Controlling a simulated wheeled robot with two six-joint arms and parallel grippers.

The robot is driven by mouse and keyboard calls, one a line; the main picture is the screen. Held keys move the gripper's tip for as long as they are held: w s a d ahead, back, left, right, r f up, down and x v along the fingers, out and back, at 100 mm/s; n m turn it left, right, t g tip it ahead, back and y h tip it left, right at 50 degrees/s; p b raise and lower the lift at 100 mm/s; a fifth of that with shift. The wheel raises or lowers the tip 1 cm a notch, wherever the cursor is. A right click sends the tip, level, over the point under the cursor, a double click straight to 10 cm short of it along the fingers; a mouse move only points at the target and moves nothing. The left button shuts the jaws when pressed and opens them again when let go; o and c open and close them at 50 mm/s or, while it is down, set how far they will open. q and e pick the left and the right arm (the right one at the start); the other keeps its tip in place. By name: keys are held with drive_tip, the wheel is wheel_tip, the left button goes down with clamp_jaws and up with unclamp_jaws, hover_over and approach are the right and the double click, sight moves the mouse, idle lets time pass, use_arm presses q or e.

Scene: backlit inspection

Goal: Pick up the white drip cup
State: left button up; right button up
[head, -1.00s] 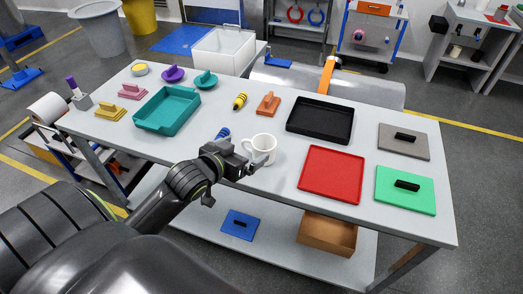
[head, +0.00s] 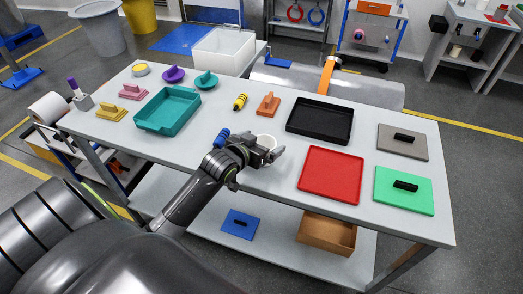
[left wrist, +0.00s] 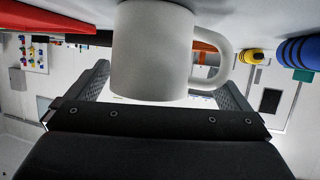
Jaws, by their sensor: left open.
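The white drip cup (head: 266,139) stands on the table, with mainly its rim showing in the head view behind my left gripper (head: 269,155). In the left wrist view the cup (left wrist: 152,50) appears large and upside down, its handle to the right. My left gripper (left wrist: 165,95) is open, with one finger to each side of the cup's body. I see gaps between the fingers and the cup, so it is not gripped. The cup's lower side is hidden in the head view. My right gripper is not in view.
A blue-banded item (head: 222,137) lies close left of the gripper. A red tray (head: 330,175) is to the right and a black tray (head: 320,120) behind it. An orange block (head: 268,104) and a yellow-black item (head: 240,101) lie beyond the cup.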

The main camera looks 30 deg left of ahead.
use_arm(q)
drive_tip(key=shift+s, duration=0.1)
drive_tip(key=c, duration=1.3)
